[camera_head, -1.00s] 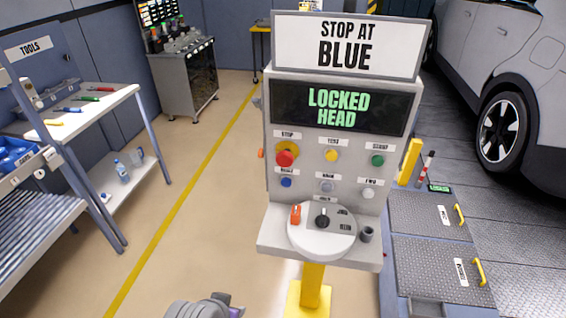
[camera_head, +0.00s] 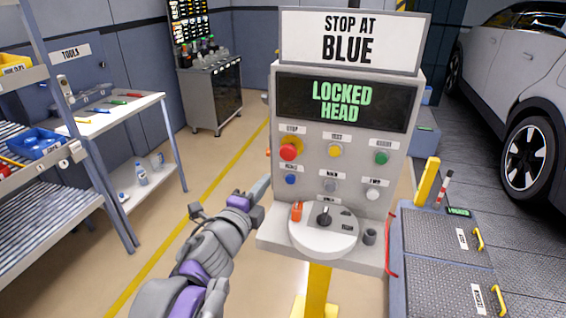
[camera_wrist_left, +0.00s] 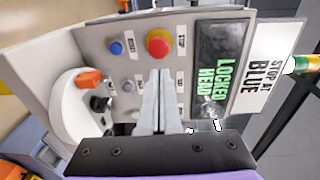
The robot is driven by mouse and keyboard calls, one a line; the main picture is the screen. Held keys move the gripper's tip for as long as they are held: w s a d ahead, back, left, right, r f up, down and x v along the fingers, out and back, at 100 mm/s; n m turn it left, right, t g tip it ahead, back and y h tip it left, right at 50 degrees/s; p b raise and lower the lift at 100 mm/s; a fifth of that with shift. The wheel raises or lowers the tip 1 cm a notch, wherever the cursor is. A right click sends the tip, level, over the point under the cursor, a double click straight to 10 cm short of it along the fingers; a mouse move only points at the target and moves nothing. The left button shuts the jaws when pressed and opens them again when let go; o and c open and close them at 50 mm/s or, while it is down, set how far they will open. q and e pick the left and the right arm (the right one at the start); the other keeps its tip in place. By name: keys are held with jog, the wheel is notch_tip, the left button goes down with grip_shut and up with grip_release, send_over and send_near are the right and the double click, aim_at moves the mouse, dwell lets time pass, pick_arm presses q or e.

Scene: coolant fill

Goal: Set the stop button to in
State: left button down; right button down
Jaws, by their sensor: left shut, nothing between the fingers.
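The red stop button (camera_head: 289,151) sits on a yellow ring at the upper left of the grey control panel (camera_head: 400,160), under a label reading STOP. In the left wrist view the red stop button (camera_wrist_left: 159,42) shows just beyond the fingertips. My left gripper (camera_head: 262,187) is at the panel's lower left, below and left of the button. It also shows in the left wrist view (camera_wrist_left: 160,75), shut with nothing between its fingers. A gap to the button seems to remain, but its depth is hard to judge. My right gripper is not in view.
A blue button (camera_head: 291,180) is below the stop button and a yellow one (camera_head: 335,150) to its right. A round dial plate (camera_head: 330,243) with an orange piece (camera_head: 297,211) sits on the lower ledge. The screen (camera_head: 343,102) reads LOCKED HEAD. A tool table (camera_head: 110,115) stands left.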

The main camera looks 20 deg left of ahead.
aim_at(286, 154)
pick_arm(q)
jog(key=w, duration=0.8)
jog(key=w+d, duration=0.1)
jog(key=w, duration=0.3)
jog(key=shift+d+f+p, duration=0.1)
jog(key=shift+f+p, duration=0.3)
